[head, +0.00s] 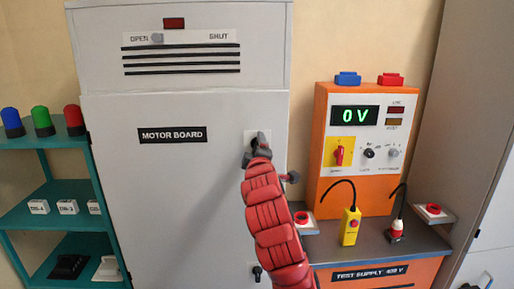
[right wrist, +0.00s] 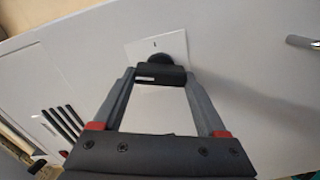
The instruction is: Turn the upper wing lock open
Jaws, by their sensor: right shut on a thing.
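The upper wing lock (right wrist: 160,74) is a black wing knob on a white square plate (right wrist: 146,49), mounted on the grey motor board cabinet door (head: 165,190). My right gripper (head: 255,150) is at this lock, with its red arm rising from below in the head view. In the right wrist view, the two fingers of the right gripper (right wrist: 159,77) stand on either side of the black wing and are shut on it. The wing lies across between the fingertips. In the head view the gripper mostly hides the lock. My left gripper is not in view.
A lower wing lock (head: 257,272) sits on the same door. A door handle (head: 290,177) is close right of my right arm. The orange test supply (head: 320,185), reading 0 V, stands on a bench at right. A teal shelf (head: 55,215) stands at left.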

